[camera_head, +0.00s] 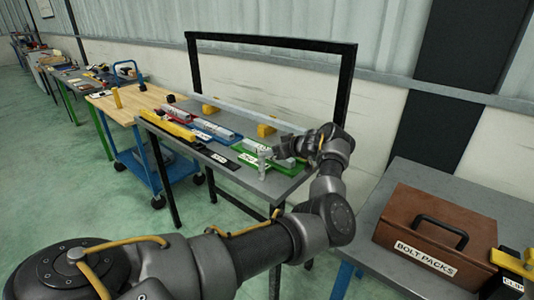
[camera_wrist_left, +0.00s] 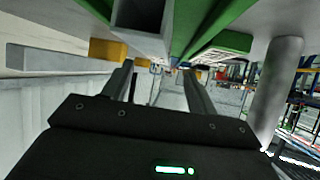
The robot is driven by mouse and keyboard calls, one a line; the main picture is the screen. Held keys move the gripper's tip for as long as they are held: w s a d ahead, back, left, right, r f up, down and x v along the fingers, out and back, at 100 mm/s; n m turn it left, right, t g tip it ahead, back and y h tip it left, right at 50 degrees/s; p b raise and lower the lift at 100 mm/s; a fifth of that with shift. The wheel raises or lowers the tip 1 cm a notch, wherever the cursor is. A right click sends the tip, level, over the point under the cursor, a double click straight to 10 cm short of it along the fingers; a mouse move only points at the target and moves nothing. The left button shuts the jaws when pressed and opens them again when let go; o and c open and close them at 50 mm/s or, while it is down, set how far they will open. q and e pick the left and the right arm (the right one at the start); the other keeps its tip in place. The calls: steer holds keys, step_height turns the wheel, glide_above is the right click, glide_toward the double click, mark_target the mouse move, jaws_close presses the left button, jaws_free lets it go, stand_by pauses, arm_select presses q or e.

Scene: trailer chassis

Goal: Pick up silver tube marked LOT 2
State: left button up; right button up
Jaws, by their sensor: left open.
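Silver tubes lie in coloured trays on the grey bench; one group (camera_head: 214,129) is in the blue tray (camera_head: 229,139). The green tray (camera_head: 246,158) is at the bench's right end, and its tubes are partly hidden by my left gripper (camera_head: 287,157). The LOT markings are too small to read. The wrist view appears upside down. There my left gripper (camera_wrist_left: 158,82) is open, with nothing seen between its fingers. A hollow square silver tube end (camera_wrist_left: 140,17) and a green tray part (camera_wrist_left: 232,41) lie just beyond the fingers. A round grey post (camera_wrist_left: 277,88) stands beside them.
The bench (camera_head: 285,188) has a black frame (camera_head: 270,42) behind it and a long bar with yellow blocks (camera_head: 265,130) along its back. A brown BOLT PACKS box (camera_head: 425,228) stands on another table at right. A blue wheeled cart (camera_head: 160,165) is at left.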

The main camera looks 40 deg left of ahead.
mark_target(256, 148)
arm_select(q)
steer(key=p+x, duration=0.1)
steer(key=x, duration=0.4)
steer(key=shift+r, duration=0.1)
steer(key=shift+c, duration=0.6)
jaws_close()
